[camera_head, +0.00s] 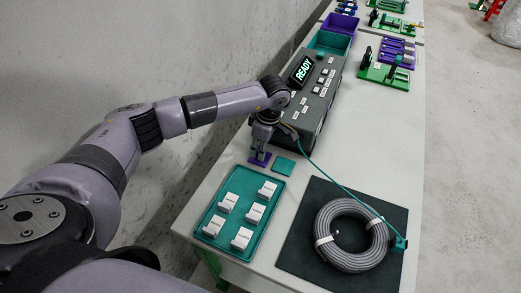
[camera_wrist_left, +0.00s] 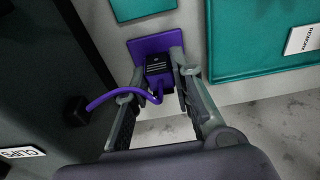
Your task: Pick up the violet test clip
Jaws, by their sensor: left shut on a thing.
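The violet test clip (camera_wrist_left: 159,73) is a dark block with violet sides, standing on a violet square pad in the left wrist view. A violet cable (camera_wrist_left: 100,101) runs from it to a dark plug on the grey box. My left gripper (camera_wrist_left: 158,80) has its fingers on both sides of the clip and is shut on it. In the head view my left gripper (camera_head: 260,153) reaches down to the violet pad (camera_head: 259,159), and its fingers hide most of the clip. My right gripper is in neither view.
A teal pad (camera_head: 283,166) lies beside the violet one. A teal tray (camera_head: 222,241) with several white labelled blocks is nearer. A grey cable coil (camera_head: 328,247) lies on a dark mat. The grey box (camera_head: 314,115) with a READY screen stands behind.

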